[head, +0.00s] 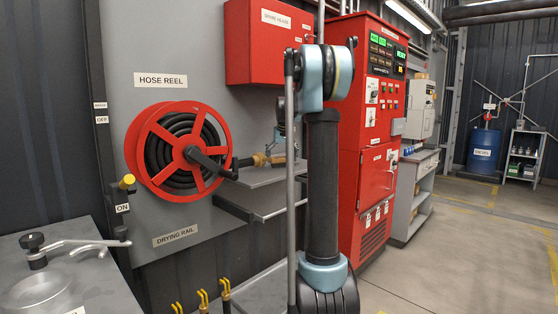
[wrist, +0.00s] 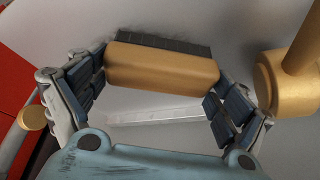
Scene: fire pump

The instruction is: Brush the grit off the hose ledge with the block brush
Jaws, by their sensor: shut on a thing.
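The block brush (wrist: 162,68) has a tan block and a strip of dark bristles, which point toward the top of the wrist view. My gripper (wrist: 157,82) is shut on the block, one finger at each end. The grey hose ledge (head: 272,178) sticks out to the right of the hose reel in the head view. Pale grey surface shows around the brush in the wrist view; I cannot tell whether the bristles touch it. A faint dark smudge lies near the bristles, but I cannot make out clear grit.
A brass fitting (wrist: 285,85) stands close to the right of the gripper in the wrist view. The red hose reel (head: 180,150) is left of the ledge. A lower rail (head: 235,208) runs below it. A red control cabinet (head: 372,150) stands to the right.

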